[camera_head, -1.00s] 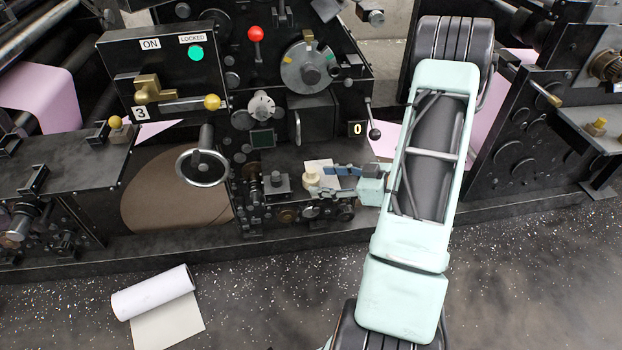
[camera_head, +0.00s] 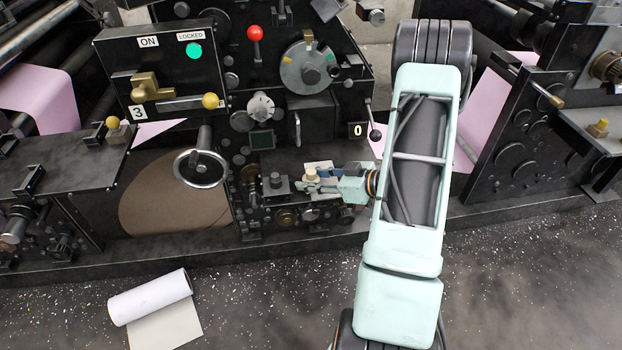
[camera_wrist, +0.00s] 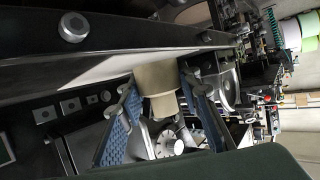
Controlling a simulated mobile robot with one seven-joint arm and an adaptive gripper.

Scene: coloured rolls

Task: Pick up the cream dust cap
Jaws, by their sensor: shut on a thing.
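The cream dust cap (camera_head: 312,174) is a small stepped cylinder at the small black bench of the press, in the middle of the head view. It also shows in the wrist view (camera_wrist: 157,82), between the two blue-padded fingers. My gripper (camera_head: 313,183) reaches in from the right and is shut on the cap; it also shows in the wrist view (camera_wrist: 163,90). A pale sheet (camera_wrist: 105,68) lies behind the cap. Whether the cap still touches what is under it cannot be told.
Black knobs and fittings (camera_head: 276,183) stand close left of the cap. A handwheel (camera_head: 200,168) is farther left, and a lever (camera_head: 374,134) rises behind my gripper. A white roll (camera_head: 150,297) lies on the speckled floor, which is otherwise open.

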